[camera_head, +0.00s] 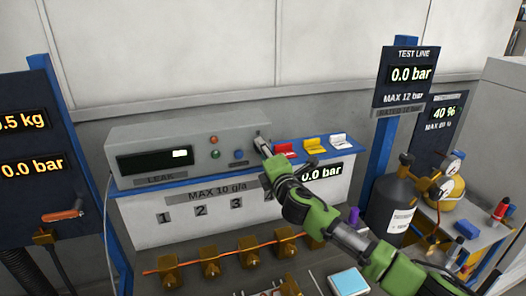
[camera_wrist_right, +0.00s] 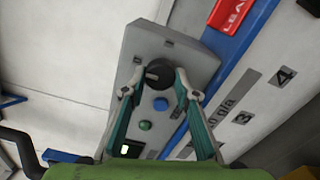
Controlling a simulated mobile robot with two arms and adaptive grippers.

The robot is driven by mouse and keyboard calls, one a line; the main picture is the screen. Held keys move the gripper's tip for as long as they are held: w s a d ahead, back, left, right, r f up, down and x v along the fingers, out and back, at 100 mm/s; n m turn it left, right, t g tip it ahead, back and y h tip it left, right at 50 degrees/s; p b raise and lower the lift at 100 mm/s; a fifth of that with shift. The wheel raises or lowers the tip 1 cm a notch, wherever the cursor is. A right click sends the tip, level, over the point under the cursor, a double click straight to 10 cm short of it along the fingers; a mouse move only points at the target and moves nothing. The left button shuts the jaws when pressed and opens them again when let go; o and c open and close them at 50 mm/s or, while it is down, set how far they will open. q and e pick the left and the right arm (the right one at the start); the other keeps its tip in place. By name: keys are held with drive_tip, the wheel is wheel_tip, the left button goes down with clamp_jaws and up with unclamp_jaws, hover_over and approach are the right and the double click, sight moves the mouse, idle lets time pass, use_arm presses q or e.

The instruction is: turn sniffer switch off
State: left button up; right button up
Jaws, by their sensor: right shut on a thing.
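The sniffer is a grey box (camera_head: 165,138) with a LEAK label on a blue-edged shelf. Its dark display (camera_head: 155,160) shows a small white block. In the right wrist view, its black rotary switch (camera_wrist_right: 158,73) is on the front face, beside a blue button (camera_wrist_right: 161,104) and a green one (camera_wrist_right: 145,126). My right gripper (camera_head: 262,143) reaches the box's right end. In the wrist view, its fingertips (camera_wrist_right: 160,80) are shut on the switch, one on each side. In the head view the switch is hidden by the fingers. My left gripper is not in view.
Red (camera_head: 284,150), yellow (camera_head: 313,144) and white (camera_head: 339,141) pieces stand on the shelf right of the box. Brass valves (camera_head: 210,262) line the bench below. A dark cylinder (camera_head: 391,203) and a TEST LINE display (camera_head: 411,74) are at right.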

drive_tip(key=shift+f, duration=0.1)
drive_tip(key=o, duration=1.1)
drive_tip(key=v, duration=1.2)
